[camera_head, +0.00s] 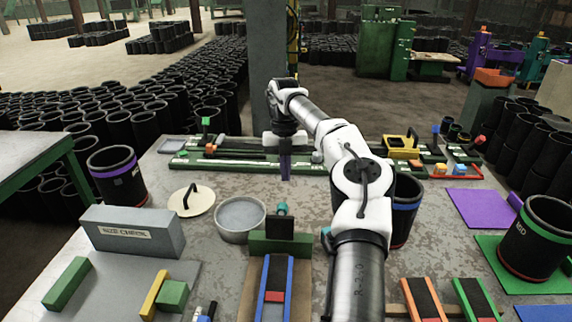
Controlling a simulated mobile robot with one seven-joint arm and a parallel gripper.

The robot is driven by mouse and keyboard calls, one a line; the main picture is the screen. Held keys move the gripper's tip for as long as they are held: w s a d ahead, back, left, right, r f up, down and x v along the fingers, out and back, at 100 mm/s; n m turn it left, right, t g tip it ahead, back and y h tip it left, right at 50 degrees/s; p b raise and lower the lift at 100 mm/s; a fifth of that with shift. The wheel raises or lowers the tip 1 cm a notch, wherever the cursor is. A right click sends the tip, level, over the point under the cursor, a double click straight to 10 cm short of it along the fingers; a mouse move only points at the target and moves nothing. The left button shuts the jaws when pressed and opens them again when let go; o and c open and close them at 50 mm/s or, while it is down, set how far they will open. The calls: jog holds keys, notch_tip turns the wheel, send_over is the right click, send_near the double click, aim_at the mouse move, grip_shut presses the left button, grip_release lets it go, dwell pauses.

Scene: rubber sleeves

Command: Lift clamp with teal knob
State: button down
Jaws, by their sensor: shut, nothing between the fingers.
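The clamp with the teal knob (281,226) stands near the middle of the table. It looks like a black upright block with a small teal knob (282,209) behind its top edge, and a green block lies at its foot. Its lower part and its grip are hard to make out. My gripper (285,177) points down beyond the clamp, above the far part of the table. Its dark purple fingers look shut and empty. They are apart from the teal knob, which is nearer the camera.
A round metal pan (240,236) stands left of the clamp, with a lid (190,202) farther left. A blue-railed ramp (274,290) lies in front. A blue-banded black sleeve (406,225) stands right, partly behind my arm. A green rack (240,166) crosses the back.

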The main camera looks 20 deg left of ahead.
jog(key=w, duration=0.1)
jog(key=w+a+p, duration=0.1)
jog(key=w, duration=0.1)
jog(key=shift+r, duration=0.2)
dwell(0.8)
